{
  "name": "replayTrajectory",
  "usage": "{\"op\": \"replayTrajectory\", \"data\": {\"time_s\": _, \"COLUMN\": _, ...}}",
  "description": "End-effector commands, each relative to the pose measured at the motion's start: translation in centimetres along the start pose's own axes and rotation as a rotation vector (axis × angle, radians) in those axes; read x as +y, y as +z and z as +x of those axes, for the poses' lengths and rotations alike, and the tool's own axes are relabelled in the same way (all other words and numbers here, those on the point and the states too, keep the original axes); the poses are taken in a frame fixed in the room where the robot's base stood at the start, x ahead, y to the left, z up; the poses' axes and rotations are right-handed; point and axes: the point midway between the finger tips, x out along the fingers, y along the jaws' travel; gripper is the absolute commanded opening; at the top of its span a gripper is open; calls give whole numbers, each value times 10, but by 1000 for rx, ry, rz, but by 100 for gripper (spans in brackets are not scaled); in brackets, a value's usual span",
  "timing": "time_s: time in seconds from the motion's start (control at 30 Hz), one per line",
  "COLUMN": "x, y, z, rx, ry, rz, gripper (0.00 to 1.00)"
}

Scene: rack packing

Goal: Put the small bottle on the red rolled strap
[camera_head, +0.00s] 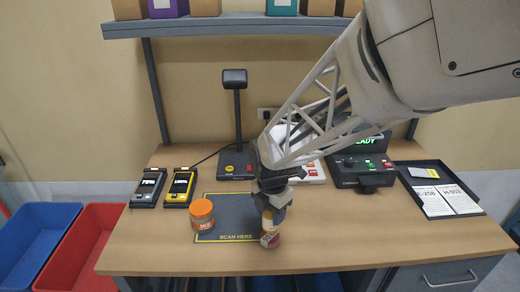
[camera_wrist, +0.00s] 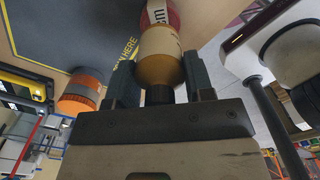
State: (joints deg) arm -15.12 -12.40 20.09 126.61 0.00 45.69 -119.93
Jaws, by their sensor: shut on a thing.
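My gripper (camera_head: 270,208) points down over the front edge of the dark scan mat. It is shut on a small amber bottle (camera_wrist: 160,70), which has a dark cap towards my palm and a pale label. The bottle's lower part shows between the fingers in the head view (camera_head: 267,219). Directly beyond the bottle is a red, rounded thing with a pale lettered patch (camera_wrist: 156,13), which looks like the red rolled strap. It shows below the bottle, on the table, in the head view (camera_head: 270,240). I cannot tell whether bottle and strap touch.
An orange-lidded jar (camera_head: 202,215) stands left on the scan mat (camera_head: 235,205). Two handheld devices (camera_head: 148,188) lie at the back left. A scanner post (camera_head: 238,120), a terminal (camera_head: 362,165) and a dark tray with papers (camera_head: 412,170) are behind and right. The front right of the table is clear.

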Motion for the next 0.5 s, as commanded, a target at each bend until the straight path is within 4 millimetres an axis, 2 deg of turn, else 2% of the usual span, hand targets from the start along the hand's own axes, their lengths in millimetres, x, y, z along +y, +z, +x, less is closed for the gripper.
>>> {"op": "replayTrajectory", "data": {"time_s": 0.23, "x": 0, "y": 0, "z": 26, "rx": 1, "ry": -2, "rz": 0, "gripper": 22}}
{"op": "replayTrajectory", "data": {"time_s": 0.5, "x": 0, "y": 0, "z": 31, "rx": 0, "ry": 0, "rz": 0, "gripper": 22}}
